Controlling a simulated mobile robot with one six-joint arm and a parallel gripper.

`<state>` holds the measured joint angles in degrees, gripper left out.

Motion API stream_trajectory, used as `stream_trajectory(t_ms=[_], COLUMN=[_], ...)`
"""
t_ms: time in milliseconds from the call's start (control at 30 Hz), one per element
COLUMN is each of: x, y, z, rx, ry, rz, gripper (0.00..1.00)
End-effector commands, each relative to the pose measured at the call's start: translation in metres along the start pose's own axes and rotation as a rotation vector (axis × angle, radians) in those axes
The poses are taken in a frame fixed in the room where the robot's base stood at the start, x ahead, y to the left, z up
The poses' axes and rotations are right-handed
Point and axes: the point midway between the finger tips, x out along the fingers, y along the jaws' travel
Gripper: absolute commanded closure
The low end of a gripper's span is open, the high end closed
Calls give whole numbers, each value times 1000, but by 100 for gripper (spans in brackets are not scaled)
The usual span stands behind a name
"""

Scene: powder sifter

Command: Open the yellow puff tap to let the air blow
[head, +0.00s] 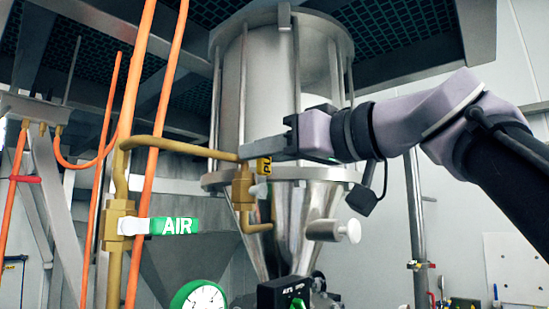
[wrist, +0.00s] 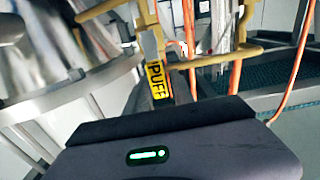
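The yellow puff tap's handle (head: 263,166), with black lettering, sits at the brass valve (head: 243,190) in front of the steel hopper. In the wrist view the yellow label reading PUFF (wrist: 157,79) stands upright just beyond my gripper's dark housing. My gripper (head: 250,150) reaches in from the right, its tip close above and beside the yellow handle and partly covering it. I see its fingers side-on in the head view, so the gap between them is hidden. I cannot tell whether they touch the handle.
A green AIR tap (head: 175,226) with a white end is on the brass pipe at the left. Orange hoses (head: 150,110) run up beside it. A green-rimmed gauge (head: 199,297) is below. The steel hopper (head: 272,85) stands close behind my gripper. A white-ended knob (head: 335,231) sticks out below.

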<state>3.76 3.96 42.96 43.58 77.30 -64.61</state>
Motion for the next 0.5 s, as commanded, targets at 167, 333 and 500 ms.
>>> stream_trajectory(t_ms=[167,333,500], x=[1,0,-22], y=[1,1,3], z=[2,2,4], rx=[3,4,4], ry=[-4,-5,-5], rz=[0,0,5], gripper=[58,58,58])
